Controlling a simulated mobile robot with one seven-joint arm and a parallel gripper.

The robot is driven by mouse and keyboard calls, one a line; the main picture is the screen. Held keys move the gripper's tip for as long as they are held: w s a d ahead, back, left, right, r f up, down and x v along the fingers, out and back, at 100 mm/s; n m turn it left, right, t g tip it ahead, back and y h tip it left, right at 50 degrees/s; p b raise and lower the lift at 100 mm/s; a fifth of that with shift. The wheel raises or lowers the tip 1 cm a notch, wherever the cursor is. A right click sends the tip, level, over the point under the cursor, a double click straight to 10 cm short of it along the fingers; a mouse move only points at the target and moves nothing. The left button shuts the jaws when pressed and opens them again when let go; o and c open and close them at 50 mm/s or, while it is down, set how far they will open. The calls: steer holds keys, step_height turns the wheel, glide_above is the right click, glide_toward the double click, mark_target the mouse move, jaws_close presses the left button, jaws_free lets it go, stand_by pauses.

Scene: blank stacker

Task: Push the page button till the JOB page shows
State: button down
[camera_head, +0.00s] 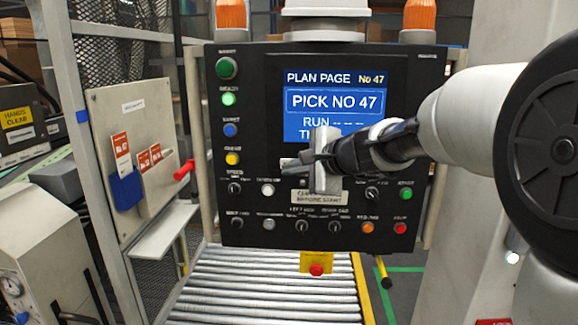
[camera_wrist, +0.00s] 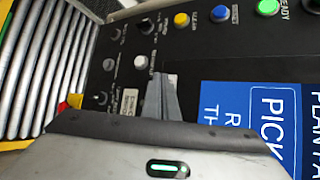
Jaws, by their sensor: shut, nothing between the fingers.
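The control panel's blue screen (camera_head: 304,103) reads "PLAN PAGE No 47" and "PICK NO 47"; its lower lines are partly covered by my gripper. The screen also shows sideways in the wrist view (camera_wrist: 240,105). My gripper (camera_head: 290,166) is shut and empty, in front of the panel near the screen's lower left corner. In the wrist view its fingertips (camera_wrist: 160,76) appear close to a white button (camera_wrist: 141,62). That white button also shows in the head view (camera_head: 268,190), left of and below the fingers. Its label is too small to read, so I cannot tell which button is the page button.
Green, blue and yellow buttons (camera_head: 232,158) line the panel's left side. Knobs and a grey button (camera_head: 268,224) fill the lower rows, with orange and red buttons (camera_head: 400,228) at right. A red stop button (camera_head: 316,269) sits below, above the roller conveyor (camera_head: 265,290).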

steer(key=shift+s, duration=0.1)
steer(key=s+b, duration=0.2)
steer(key=s, duration=0.3)
steer(key=shift+a, duration=0.1)
stand_by(3.6)
